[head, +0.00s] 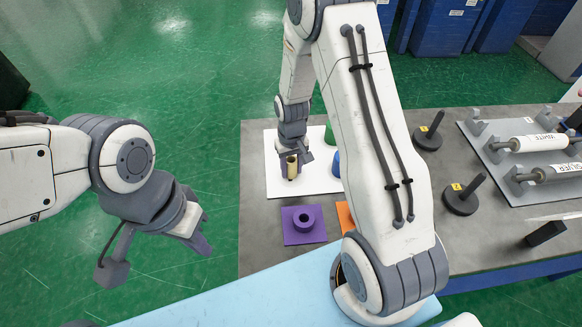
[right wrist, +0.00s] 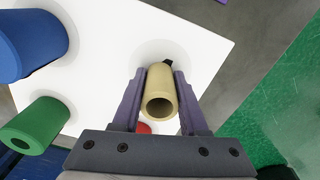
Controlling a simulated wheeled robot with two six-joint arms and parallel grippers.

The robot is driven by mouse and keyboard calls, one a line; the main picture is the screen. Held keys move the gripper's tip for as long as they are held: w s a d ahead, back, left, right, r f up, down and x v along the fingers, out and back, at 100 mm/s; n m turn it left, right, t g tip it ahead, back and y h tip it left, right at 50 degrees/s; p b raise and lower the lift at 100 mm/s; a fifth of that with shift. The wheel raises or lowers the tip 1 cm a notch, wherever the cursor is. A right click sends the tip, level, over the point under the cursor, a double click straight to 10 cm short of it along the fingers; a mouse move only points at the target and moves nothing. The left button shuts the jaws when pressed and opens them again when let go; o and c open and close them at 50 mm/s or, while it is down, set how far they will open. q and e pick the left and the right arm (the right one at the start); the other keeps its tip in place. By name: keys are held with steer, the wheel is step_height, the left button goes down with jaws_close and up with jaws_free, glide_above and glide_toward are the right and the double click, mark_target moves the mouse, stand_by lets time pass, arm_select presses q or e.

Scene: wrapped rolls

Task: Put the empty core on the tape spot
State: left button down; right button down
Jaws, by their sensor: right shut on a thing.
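The empty core (head: 291,169) is a tan hollow tube, seen end-on in the right wrist view (right wrist: 160,104). My right gripper (head: 292,160) is shut on it, with a finger on each side in the right wrist view (right wrist: 158,100). The core is roughly upright over the white board (head: 278,183); I cannot tell whether it touches the board. A small black mark (right wrist: 168,63) shows beside the core's far end. A red patch (right wrist: 143,128) is partly hidden by the core and gripper. I cannot tell which is the tape spot. My left gripper (head: 203,238) hangs off the table.
A blue roll (right wrist: 30,45) and a green roll (right wrist: 36,122) stand on the white board. A purple roll (head: 304,218) sits on a purple square, beside an orange square (head: 346,217). Black stands (head: 462,196) and a rack of wrapped rolls (head: 540,142) are at the right.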

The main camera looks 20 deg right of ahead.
steer(key=shift+c, duration=2.2)
jaws_free()
steer(key=shift+f, duration=0.1)
steer(key=shift+r, duration=0.3)
step_height(320, 180, up, 11)
steer(key=b, duration=0.1)
steer(key=s+a+r+n, duration=0.3)
steer(key=s+a+r, duration=0.3)
steer(key=s+a, duration=0.4)
steer(key=s+a+r+n+y, duration=0.1)
steer(key=s+a+n, duration=0.3)
steer(key=s, duration=0.9)
steer(key=shift+s+a+r+n, duration=0.2)
steer(key=shift+a+r+n, duration=0.1)
steer(key=shift+a+r, duration=0.3)
